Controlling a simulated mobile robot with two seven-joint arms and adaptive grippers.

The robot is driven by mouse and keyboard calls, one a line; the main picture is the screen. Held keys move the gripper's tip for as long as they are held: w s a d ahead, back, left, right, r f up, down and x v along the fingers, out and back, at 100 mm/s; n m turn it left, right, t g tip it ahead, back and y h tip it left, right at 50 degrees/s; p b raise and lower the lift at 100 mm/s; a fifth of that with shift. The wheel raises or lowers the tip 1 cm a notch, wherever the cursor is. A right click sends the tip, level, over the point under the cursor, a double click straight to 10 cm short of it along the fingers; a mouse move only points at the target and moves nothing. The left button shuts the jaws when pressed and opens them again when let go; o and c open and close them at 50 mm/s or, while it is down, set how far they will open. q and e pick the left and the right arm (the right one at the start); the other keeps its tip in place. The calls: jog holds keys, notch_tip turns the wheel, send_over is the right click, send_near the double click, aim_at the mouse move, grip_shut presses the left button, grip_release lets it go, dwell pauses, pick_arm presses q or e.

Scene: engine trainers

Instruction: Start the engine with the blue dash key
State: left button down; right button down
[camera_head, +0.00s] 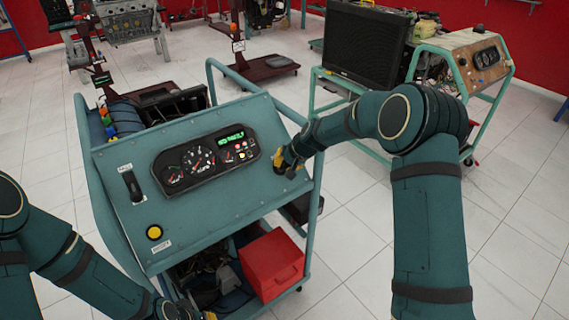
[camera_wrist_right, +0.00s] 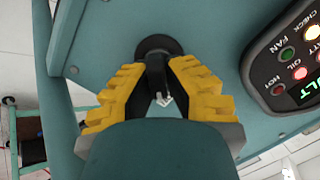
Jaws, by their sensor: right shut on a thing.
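My right gripper (camera_head: 287,163) is at the right edge of the teal dash panel (camera_head: 215,205), beside the gauge cluster (camera_head: 205,158). In the right wrist view its yellow fingers (camera_wrist_right: 157,72) are closed on a dark key (camera_wrist_right: 155,72) at a round black switch base (camera_wrist_right: 158,45). A small silvery piece shows between the fingers. The key looks black here, and how deep it sits is hidden. The cluster has a lit green display and several lamps, with red ones glowing. My left gripper is mostly cut off at the bottom edge, low in front of the trainer; its fingers cannot be judged.
The panel has a black lever switch (camera_head: 132,186) and a yellow button (camera_head: 154,233). A red box (camera_head: 272,265) sits on the trainer's lower shelf. Another trainer (camera_head: 470,60) and a dark radiator (camera_head: 362,45) stand behind on the right. Tiled floor is clear at the right.

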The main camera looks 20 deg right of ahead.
jog(key=n, duration=0.1)
jog(key=n+b, duration=0.1)
jog(key=n, duration=0.2)
jog(key=shift+a+h, duration=0.25)
jog(key=shift+h, duration=0.15)
jog(key=n+b, duration=0.1)
jog(key=n, duration=0.3)
jog(key=shift+a+h+b, duration=0.1)
jog(key=shift+h+b, duration=0.2)
jog(key=shift+h, duration=0.1)
jog(key=shift+n, duration=0.3)
jog(key=c, duration=1)
grip_release()
